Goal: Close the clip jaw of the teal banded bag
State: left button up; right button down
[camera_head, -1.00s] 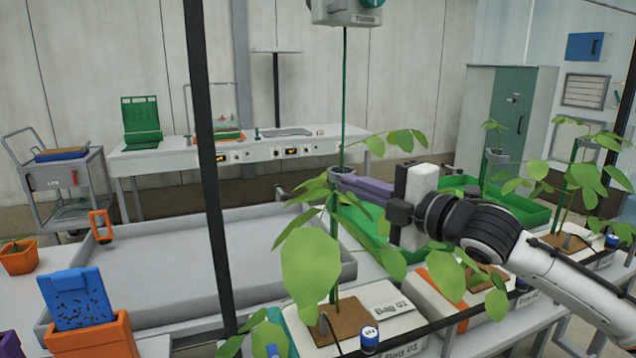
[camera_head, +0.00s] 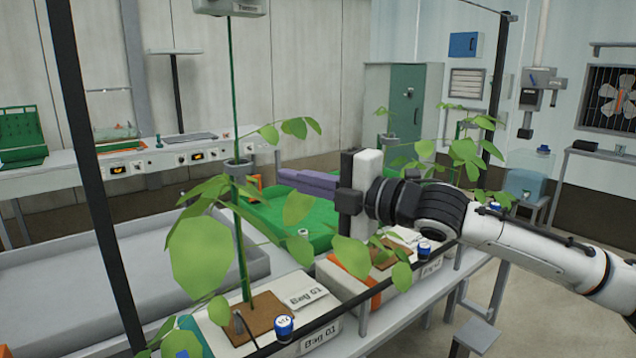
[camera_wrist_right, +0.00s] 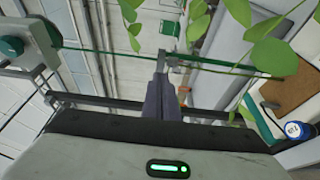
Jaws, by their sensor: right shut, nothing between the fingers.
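The teal banded bag (camera_head: 204,336) lies at the front left of the bench in the head view, its label reading Bag 01. Its plant's stem rises along a green string to a grey clip (camera_head: 238,168). The clip also shows in the right wrist view (camera_wrist_right: 174,60); how far its jaw is open is too small to tell. My right gripper (camera_head: 286,180) is shut and empty, with its fingers pointing left toward the clip and a gap between them in the head view. In the wrist view its tips (camera_wrist_right: 160,76) appear close to the clip. My left gripper is not in view.
An orange banded bag (camera_head: 330,277) lies to the right of the teal one. A green tray (camera_head: 290,222) and a grey tray (camera_head: 60,285) are behind. Leaves (camera_head: 200,255) hang around the stem. A dark upright post (camera_head: 95,180) stands at the left.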

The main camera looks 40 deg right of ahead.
jog(key=d, duration=0.1)
jog(key=s+d, duration=0.1)
jog(key=d, duration=0.1)
jog(key=shift+s+d, duration=0.15)
jog(key=shift+s, duration=0.2)
dwell(0.7)
